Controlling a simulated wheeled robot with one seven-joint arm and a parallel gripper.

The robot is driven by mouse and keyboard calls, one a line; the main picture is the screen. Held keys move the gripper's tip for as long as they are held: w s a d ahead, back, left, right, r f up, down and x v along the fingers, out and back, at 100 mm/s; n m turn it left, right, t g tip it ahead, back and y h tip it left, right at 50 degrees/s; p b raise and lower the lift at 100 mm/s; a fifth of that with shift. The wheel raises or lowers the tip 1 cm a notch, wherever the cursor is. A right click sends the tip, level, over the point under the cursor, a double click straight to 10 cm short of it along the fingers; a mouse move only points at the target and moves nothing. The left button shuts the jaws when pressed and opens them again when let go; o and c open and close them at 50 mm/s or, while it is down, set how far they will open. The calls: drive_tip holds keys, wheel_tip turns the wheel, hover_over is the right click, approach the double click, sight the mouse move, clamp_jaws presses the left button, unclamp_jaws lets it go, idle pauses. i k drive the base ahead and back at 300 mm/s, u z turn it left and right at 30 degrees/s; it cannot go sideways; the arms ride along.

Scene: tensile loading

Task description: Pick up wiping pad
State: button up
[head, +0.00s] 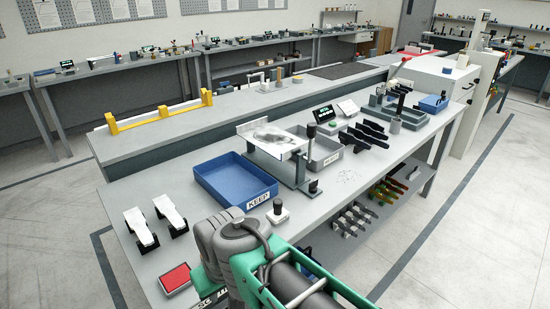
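No thing is labelled as a wiping pad, and I cannot tell for certain which it is. A small white block with a black knob on top (278,212) stands upright on the near bench, just right of the blue tray. A flat red pad in a dark frame (175,278) lies at the near left edge of the bench. My arm's grey and green links fill the bottom middle, between these two things in the picture. My gripper is not in view.
A blue tray labelled KEEP (205,188) sits on the near bench (345,200). Right of it are a metal stand with a plate (268,138) and a grey bin (326,160). Two white-topped clamps (140,227) stand at left. Bare bench lies right of the knobbed block.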

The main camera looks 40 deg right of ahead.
sight(277, 215)
drive_tip(key=u, duration=3.7)
drive_tip(key=k, duration=2.05)
drive_tip(key=z, duration=0.2)
